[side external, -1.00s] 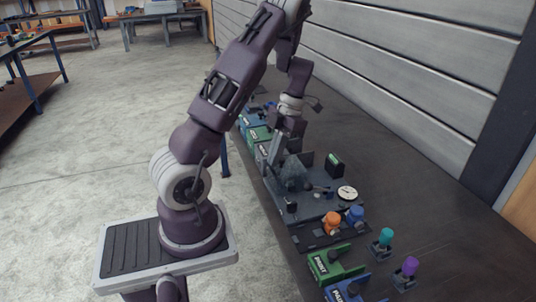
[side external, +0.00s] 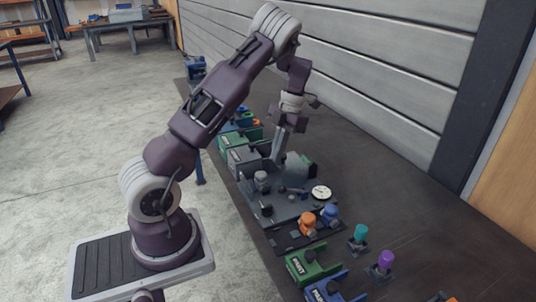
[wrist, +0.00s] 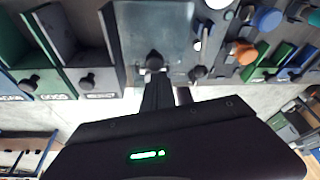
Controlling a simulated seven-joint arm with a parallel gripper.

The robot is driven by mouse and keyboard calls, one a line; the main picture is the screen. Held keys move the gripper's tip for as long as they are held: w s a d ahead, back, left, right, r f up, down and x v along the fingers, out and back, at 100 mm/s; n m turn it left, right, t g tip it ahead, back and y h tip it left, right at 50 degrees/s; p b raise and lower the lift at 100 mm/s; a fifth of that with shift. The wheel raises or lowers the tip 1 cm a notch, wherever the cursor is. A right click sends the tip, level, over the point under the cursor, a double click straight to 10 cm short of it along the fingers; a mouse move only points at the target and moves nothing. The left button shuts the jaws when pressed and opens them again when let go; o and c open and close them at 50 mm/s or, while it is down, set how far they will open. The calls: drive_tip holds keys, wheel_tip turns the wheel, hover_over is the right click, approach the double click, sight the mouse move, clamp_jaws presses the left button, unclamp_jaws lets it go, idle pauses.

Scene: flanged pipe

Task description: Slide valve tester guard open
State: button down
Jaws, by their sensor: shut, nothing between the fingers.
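The valve tester (side external: 290,205) is a dark flat base on the bench with a round white dial (side external: 321,192) and a grey valve-like part (side external: 262,181) in the open. Its guard appears to be the grey translucent panel (side external: 298,165) at the far end of the base. In the wrist view a pale grey panel (wrist: 180,35) lies above my fingers, with a dark knob (wrist: 154,60) at its lower edge. My gripper (side external: 277,157) points down beside the guard. Its fingers (wrist: 160,85) are shut and empty, close to the knob; I cannot tell whether they touch it.
Green and grey bins (side external: 242,158) stand beyond the tester. An orange valve (side external: 307,222) and a blue valve (side external: 331,213) stand at its near end. Teal (side external: 358,237) and purple (side external: 380,263) handled parts and labelled bins (side external: 312,265) are nearer. The bench's right side is mostly clear.

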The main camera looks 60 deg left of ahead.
wheel_tip(320, 180, up, 10)
drive_tip(key=shift+s+f, duration=0.25)
drive_tip(key=shift+s, duration=0.1)
idle(0.5)
drive_tip(key=shift+d, duration=0.1)
drive_tip(key=s+d, duration=0.3)
drive_tip(key=s, duration=0.4)
drive_tip(key=s+d, duration=0.3)
drive_tip(key=s, duration=0.4)
drive_tip(key=shift+s+d+r, duration=0.25)
drive_tip(key=shift+d, duration=0.1)
